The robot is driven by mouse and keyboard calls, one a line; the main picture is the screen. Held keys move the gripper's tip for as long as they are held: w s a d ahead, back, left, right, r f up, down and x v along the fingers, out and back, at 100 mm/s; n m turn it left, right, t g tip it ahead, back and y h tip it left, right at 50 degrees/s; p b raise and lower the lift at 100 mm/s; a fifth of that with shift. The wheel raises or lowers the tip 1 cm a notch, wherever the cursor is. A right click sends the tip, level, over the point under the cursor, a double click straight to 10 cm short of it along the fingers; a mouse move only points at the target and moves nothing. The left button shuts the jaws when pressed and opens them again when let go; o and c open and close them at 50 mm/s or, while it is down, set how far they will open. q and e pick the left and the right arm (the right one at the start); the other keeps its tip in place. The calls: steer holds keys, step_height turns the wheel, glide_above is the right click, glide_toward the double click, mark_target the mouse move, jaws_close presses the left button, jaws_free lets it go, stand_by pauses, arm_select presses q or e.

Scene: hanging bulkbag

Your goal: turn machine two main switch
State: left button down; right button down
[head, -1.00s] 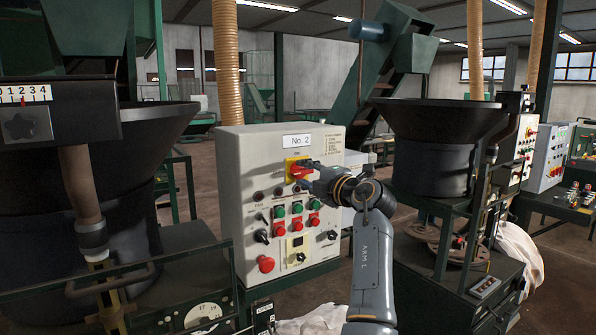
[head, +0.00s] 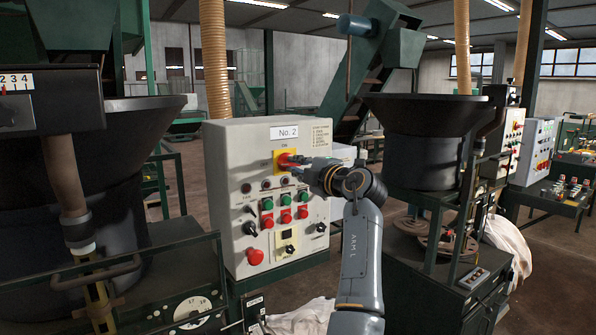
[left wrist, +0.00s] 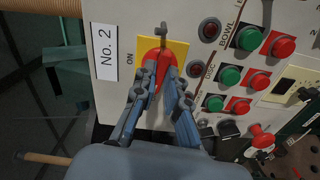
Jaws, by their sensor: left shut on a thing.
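The main switch is a red rotary knob (head: 285,159) on a yellow plate (head: 279,168), high on the grey panel (head: 228,190) marked "No. 2". My left gripper (head: 300,161) reaches it from the right. In the left wrist view, the fingers of my left gripper (left wrist: 159,75) are closed around the red knob (left wrist: 151,55), over the yellow plate (left wrist: 179,53). The word "ON" stands left of the plate in that view. The fingers hide part of the knob, and its exact angle is hard to tell. My right gripper is not in view.
Green and red push buttons (head: 285,208), black selectors and a red mushroom button (head: 255,256) sit below the switch. A black bowl (head: 425,140) stands right of the panel, another (head: 60,220) left. A corrugated hose (head: 214,60) rises behind the panel.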

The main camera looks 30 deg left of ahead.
arm_select(q)
steer(key=shift+a+f+m+b, duration=0.1)
steer(key=shift+f+m+b, duration=0.05)
steer(key=shift+m+b, duration=1.05)
steer(key=shift+m, duration=0.5)
steer(key=m, duration=0.1)
steer(key=m+b, duration=0.1)
steer(key=shift+s+r+m, duration=0.1)
steer(key=shift+r+m, duration=0.1)
steer(key=shift+m, duration=0.1)
steer(key=m, duration=0.2)
steer(key=shift+r+m, duration=0.1)
steer(key=shift+m, duration=0.3)
steer(key=m, duration=0.7)
steer(key=shift+r+b, duration=0.25)
steer(key=shift+b, duration=0.1)
steer(key=shift+m, duration=0.4)
